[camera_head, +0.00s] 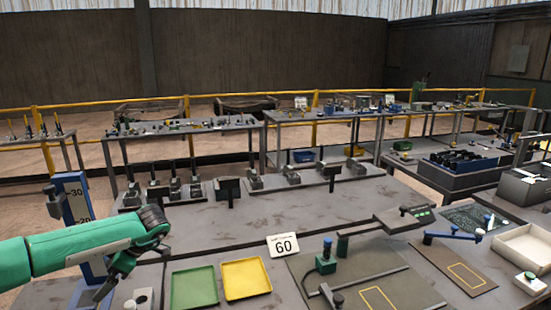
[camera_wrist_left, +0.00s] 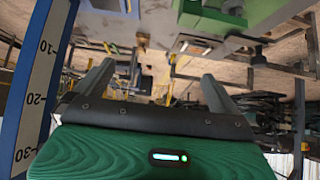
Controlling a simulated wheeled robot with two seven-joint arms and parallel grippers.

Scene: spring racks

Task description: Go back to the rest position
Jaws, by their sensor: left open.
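My left gripper (camera_head: 103,287) is at the end of the green arm that comes in from the left in the head view. It hangs over the table's near left corner, beside the blue post with a white scale (camera_head: 76,205). In the left wrist view my left gripper (camera_wrist_left: 152,80) has its two fingers spread wide apart, with nothing between them. The scale post also shows there at the left edge (camera_wrist_left: 38,90), close to the gripper. My right gripper is not in view.
A green tray (camera_head: 194,288) and a yellow tray (camera_head: 246,279) lie right of the gripper, by a "60" sign (camera_head: 283,245). Racks with upright pieces (camera_head: 175,190) stand along the table's back. A cream box (camera_head: 527,245) is at the right. The table's middle is clear.

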